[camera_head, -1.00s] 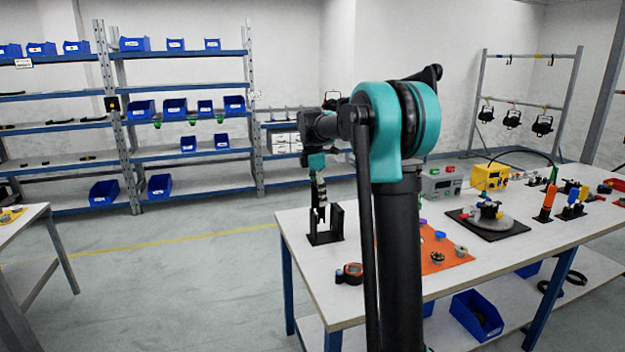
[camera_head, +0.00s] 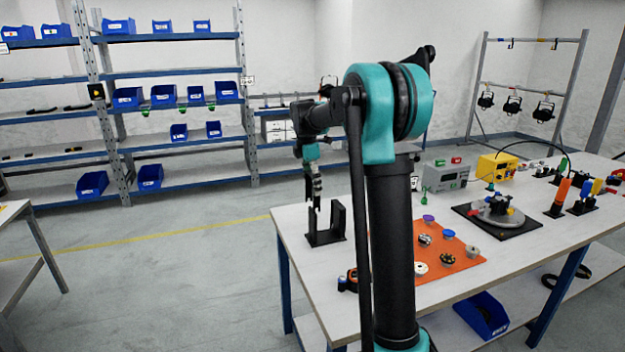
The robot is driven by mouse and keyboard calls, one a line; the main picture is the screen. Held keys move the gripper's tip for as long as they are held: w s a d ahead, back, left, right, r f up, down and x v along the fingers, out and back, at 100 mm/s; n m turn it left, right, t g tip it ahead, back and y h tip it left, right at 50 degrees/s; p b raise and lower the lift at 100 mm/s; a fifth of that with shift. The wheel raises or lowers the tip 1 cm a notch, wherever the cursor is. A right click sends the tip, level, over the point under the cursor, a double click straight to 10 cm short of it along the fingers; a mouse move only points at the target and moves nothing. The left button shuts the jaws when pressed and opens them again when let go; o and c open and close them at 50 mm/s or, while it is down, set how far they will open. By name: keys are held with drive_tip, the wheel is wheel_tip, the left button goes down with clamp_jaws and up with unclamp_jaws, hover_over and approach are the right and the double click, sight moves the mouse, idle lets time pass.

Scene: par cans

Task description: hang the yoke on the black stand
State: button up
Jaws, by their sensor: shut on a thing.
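The black stand (camera_head: 340,219) is at the left end of the white workbench, with a flat base and an upright. My gripper (camera_head: 314,196) points down just above and to the left of the stand's upright. It is shut on a thin dark piece, apparently the yoke (camera_head: 312,217), which hangs down beside the upright. The piece is small and dark against the stand, so I cannot tell whether it touches the stand. My arm covers part of the bench to the right.
An orange mat (camera_head: 462,272) with several small parts lies right of my arm. A round turntable on a black pad (camera_head: 497,222), a grey box (camera_head: 446,176) and a yellow box (camera_head: 497,168) stand farther right. Floor left of the workbench (camera_head: 300,262) is clear.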

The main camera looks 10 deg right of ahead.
sight(313, 216)
drive_tip(key=shift+f, duration=6.4)
drive_tip(key=shift+f, duration=0.1)
drive_tip(key=o, duration=0.9)
drive_tip(key=shift+c, duration=0.2)
drive_tip(key=o, duration=0.5)
drive_tip(key=shift+o, duration=0.2)
wheel_tip(313, 216, up, 12)
drive_tip(key=a, duration=0.1)
drive_tip(key=shift+s+a, duration=0.15)
drive_tip(key=shift+a, duration=0.05)
